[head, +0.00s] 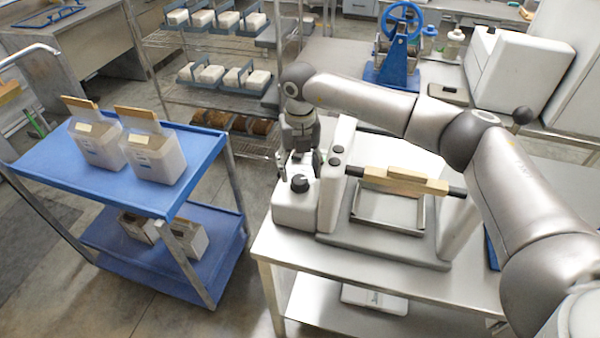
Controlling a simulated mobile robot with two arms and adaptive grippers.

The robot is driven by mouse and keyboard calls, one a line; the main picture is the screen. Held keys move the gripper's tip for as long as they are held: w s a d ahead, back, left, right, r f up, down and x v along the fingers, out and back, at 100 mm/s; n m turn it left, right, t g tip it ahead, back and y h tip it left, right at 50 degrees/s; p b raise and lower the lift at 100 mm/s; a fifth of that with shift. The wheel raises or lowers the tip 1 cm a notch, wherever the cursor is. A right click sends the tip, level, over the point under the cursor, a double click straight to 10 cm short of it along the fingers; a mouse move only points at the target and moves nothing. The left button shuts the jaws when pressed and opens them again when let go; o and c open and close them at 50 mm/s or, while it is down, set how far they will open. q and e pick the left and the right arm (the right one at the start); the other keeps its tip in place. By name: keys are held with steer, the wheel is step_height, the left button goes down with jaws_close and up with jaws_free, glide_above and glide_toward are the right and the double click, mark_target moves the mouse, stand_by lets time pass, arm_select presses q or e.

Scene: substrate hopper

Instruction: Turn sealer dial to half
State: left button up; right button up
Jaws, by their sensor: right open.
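The sealer (327,205) is a white and grey machine on the steel table, with a wooden-handled bar across its tray. Its black dial (299,183) sits on top of the white box at its left end. The dial's setting is too small to read. My right gripper (301,166) points down just above and behind the dial, with its fingers apart and nothing seen between them. I cannot tell whether a finger touches the dial. My right arm reaches in from the right, over the sealer. My left gripper is not in view.
A blue cart (60,172) on the left carries white boxes with raised lids. A wire rack (213,95) with white blocks stands behind. A blue wheeled device (393,65) and a white machine (515,70) stand at the back right. Floor between cart and table is clear.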

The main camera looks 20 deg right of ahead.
mark_target(300, 178)
step_height(300, 178, down, 4)
steer(key=shift+r+p, duration=0.15)
steer(key=shift+p, duration=0.25)
steer(key=shift+f, duration=0.3)
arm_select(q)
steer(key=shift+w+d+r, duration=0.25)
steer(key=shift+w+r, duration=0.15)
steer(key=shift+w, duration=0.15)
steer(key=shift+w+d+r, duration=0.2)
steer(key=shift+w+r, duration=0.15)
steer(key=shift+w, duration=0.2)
arm_select(e)
steer(key=shift+c, duration=0.5)
